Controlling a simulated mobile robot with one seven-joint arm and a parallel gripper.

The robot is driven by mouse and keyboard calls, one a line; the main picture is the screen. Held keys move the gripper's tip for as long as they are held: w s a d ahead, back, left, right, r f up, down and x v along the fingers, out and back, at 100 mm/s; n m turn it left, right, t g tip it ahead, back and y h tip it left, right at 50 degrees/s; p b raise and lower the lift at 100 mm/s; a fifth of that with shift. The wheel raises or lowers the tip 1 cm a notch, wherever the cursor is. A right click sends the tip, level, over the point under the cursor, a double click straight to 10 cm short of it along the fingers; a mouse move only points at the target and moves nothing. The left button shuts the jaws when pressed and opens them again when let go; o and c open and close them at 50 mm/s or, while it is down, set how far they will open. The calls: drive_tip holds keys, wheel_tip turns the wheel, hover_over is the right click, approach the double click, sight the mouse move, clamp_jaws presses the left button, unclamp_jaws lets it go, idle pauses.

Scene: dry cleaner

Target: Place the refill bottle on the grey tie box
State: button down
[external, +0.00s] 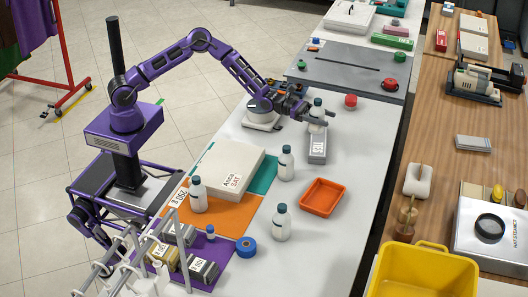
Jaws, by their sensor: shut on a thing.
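My gripper (308,113) is shut on a white refill bottle (317,113) with a dark cap, which it holds upright. The grey tie box (317,150), with a white lettered label on its near end, lies on the white counter. The bottle is over the far end of this box; I cannot tell whether its base touches the top. The fingers hide part of the bottle, and the bottle hides the box's far end.
Similar white bottles stand on the counter (286,165) and on the orange mat (198,196); another (281,224) is nearer. An orange tray (322,197) lies right of them.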

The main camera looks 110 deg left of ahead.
sight(311, 114)
drive_tip(key=shift+f+b, duration=0.4)
drive_tip(key=shift+f, duration=3.05)
drive_tip(key=shift+f, duration=0.2)
unclamp_jaws()
drive_tip(key=shift+r, duration=0.25)
drive_tip(key=s, duration=0.3)
drive_tip(key=s+a+p, duration=0.1)
drive_tip(key=s, duration=0.1)
drive_tip(key=shift+s+r, duration=0.2)
wheel_tip(311, 114, up, 6)
drive_tip(key=shift+w+d+r+p, duration=0.1)
drive_tip(key=shift+w+r+p, duration=0.1)
drive_tip(key=shift+p, duration=0.1)
